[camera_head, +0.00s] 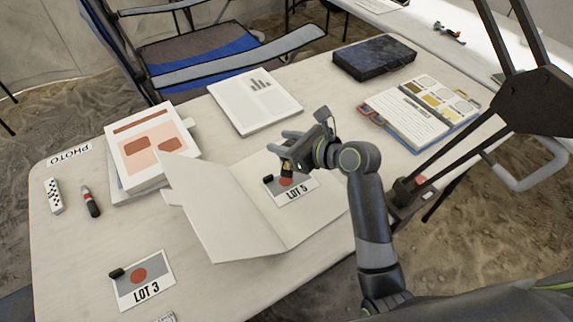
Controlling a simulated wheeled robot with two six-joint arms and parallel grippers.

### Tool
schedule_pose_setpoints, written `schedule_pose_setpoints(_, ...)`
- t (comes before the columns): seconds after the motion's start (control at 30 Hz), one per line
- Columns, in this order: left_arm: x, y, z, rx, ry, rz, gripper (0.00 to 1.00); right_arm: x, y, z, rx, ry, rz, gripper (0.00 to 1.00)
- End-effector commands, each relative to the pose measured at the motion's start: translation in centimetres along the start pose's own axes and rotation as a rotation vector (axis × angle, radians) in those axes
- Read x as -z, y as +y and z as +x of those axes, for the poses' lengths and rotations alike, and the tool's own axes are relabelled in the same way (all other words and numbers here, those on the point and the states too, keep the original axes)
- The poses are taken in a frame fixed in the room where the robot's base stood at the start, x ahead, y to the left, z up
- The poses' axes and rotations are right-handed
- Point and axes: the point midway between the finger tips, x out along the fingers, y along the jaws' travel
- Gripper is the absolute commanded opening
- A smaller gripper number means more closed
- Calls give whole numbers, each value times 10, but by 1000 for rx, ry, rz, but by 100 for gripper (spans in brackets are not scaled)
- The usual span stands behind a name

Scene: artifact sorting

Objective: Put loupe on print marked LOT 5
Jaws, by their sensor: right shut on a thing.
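The print marked LOT 5 (297,191) lies on the right page of an open blank folder (232,213). A small dark piece (268,178) shows at its upper left edge. My right gripper (284,146) is over the print's upper part, shut on a small dark thing with a yellowish patch (287,169), which looks like the loupe. The gripper hides much of it, and I cannot tell whether it touches the print. Another print, LOT 3 (143,281), lies at the front left with a similar dark piece on its corner. My left gripper is not in view.
Booklets (148,140), a chart sheet (255,99), a dark case (374,58) and a color-chart clipboard (424,110) lie around. A chair stands behind.

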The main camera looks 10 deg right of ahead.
Motion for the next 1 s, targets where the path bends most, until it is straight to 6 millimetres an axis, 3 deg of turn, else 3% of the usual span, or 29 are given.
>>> schedule_pose_setpoints(0.1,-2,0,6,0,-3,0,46,20,0,8,0,1,2,14)
schedule_pose_setpoints(0.27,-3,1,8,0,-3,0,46,30,0,12,0,-1,1,14)
schedule_pose_setpoints(0.5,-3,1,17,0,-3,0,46,60,0,24,0,0,2,14)
schedule_pose_setpoints(0.87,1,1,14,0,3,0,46,63,0,25,0,-1,1,14)
schedule_pose_setpoints(0.9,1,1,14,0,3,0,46,64,0,26,0,-1,0,40)
schedule_pose_setpoints(1.0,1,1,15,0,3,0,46,64,0,26,0,-1,0,53)
